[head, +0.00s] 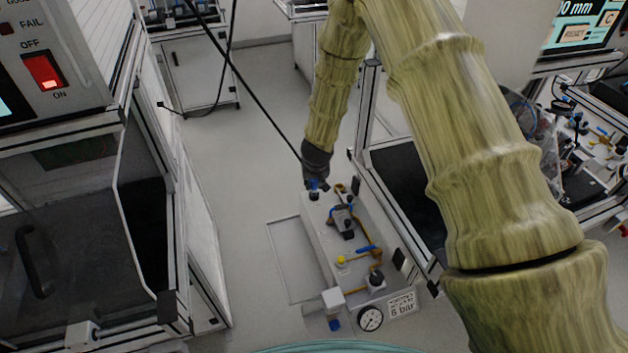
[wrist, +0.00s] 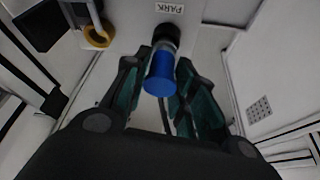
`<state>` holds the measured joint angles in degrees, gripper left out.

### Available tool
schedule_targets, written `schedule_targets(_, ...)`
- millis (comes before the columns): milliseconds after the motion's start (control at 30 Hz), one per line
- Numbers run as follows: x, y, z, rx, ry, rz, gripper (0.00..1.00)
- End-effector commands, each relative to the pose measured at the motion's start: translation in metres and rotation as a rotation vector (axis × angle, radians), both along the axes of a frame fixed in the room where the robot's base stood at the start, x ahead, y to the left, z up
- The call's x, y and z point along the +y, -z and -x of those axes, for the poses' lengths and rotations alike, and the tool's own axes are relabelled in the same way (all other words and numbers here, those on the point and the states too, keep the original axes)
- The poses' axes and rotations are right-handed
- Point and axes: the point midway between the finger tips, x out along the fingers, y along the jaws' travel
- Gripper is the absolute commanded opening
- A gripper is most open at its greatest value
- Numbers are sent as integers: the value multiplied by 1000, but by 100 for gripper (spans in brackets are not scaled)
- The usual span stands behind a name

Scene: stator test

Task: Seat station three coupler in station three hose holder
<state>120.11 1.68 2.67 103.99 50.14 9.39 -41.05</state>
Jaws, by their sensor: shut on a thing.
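A blue coupler (wrist: 160,75) sits between the two dark green fingers of my gripper (wrist: 163,62) in the wrist view. My gripper is shut on it. In front of the blue body is a black round part (wrist: 166,36), just below a label (wrist: 169,8) reading PARK; it looks like the hose holder. I cannot tell whether the coupler is in it or only lined up before it. In the head view my gripper (head: 317,172) is at the far end of the white station panel (head: 318,235), with blue showing at its tip.
The panel carries brown tubing, a blue-handled valve (head: 366,249), a yellow knob (head: 341,260) and a pressure gauge (head: 370,318). A black hose (head: 262,112) runs down to my gripper. A framed bench (head: 405,190) stands close on the right. Floor (head: 225,170) is clear on the left.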

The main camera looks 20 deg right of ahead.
Motion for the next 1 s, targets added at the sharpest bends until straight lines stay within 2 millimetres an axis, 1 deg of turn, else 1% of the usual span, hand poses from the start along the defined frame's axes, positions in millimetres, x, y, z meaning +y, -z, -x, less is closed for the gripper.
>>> schedule_targets(1000, 0, 11, 0, -1, 0, 0, 1)
